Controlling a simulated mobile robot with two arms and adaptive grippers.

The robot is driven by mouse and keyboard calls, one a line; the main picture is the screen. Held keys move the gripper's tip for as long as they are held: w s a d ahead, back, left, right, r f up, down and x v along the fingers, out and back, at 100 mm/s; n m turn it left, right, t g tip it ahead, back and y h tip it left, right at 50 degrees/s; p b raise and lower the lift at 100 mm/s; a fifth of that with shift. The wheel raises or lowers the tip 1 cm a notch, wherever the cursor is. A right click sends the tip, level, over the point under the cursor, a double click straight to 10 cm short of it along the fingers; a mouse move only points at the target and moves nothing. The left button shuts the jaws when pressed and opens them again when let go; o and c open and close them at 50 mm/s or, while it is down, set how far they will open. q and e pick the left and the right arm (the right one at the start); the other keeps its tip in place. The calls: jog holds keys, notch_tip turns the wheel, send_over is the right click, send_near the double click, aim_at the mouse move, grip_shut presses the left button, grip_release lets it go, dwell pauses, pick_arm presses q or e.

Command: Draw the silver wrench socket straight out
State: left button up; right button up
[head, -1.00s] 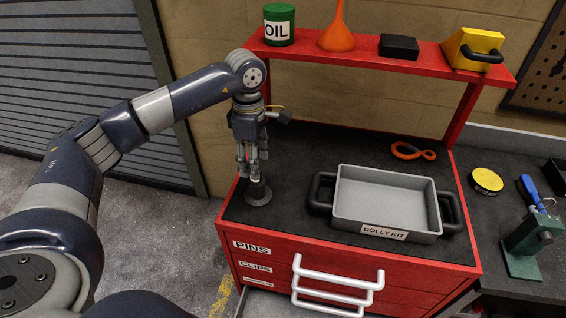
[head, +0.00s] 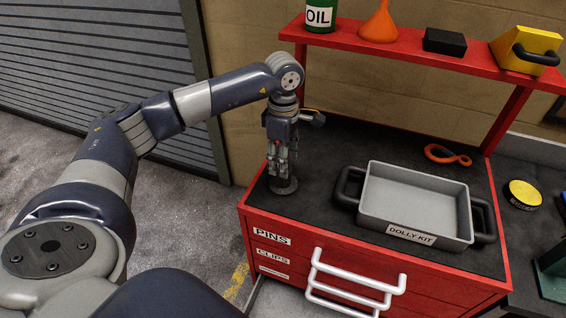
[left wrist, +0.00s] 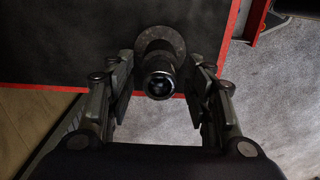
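The silver socket (left wrist: 160,84) shows end-on in the left wrist view, its dark round opening facing the camera. It stands on a round dark base (left wrist: 160,42), which also shows in the head view (head: 283,187) at the left end of the black cart top. My left gripper (left wrist: 160,92) points down over it, with one finger on each side. Gaps show between the socket and both fingers, so the gripper is open and empty. In the head view my left gripper (head: 283,172) is right above the base, and its fingers mostly hide the socket. My right gripper is in neither view.
A grey DOLLY KIT tray (head: 415,205) with black handles sits right of the base. An orange hook (head: 447,154) lies behind it. A red shelf (head: 420,55) with an oil can (head: 320,14) and funnel (head: 379,24) spans the back. White drawer handles (head: 355,280) stick out in front.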

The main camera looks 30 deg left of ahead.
pick_arm(q)
jog(key=c, duration=0.9)
jog(key=shift+r, duration=0.1)
grip_shut()
jog(key=shift+r+p, duration=0.7)
jog(key=shift+r, duration=1.05)
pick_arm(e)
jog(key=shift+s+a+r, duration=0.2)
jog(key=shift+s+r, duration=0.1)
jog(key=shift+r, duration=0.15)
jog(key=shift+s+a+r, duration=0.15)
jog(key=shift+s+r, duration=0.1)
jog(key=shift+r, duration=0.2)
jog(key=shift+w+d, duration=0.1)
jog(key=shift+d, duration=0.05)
pick_arm(q)
jog(key=shift+r+p, duration=0.45)
jog(key=shift+p, duration=0.1)
jog(key=shift+r+p, duration=1.2)
jog(key=shift+r, duration=0.9)
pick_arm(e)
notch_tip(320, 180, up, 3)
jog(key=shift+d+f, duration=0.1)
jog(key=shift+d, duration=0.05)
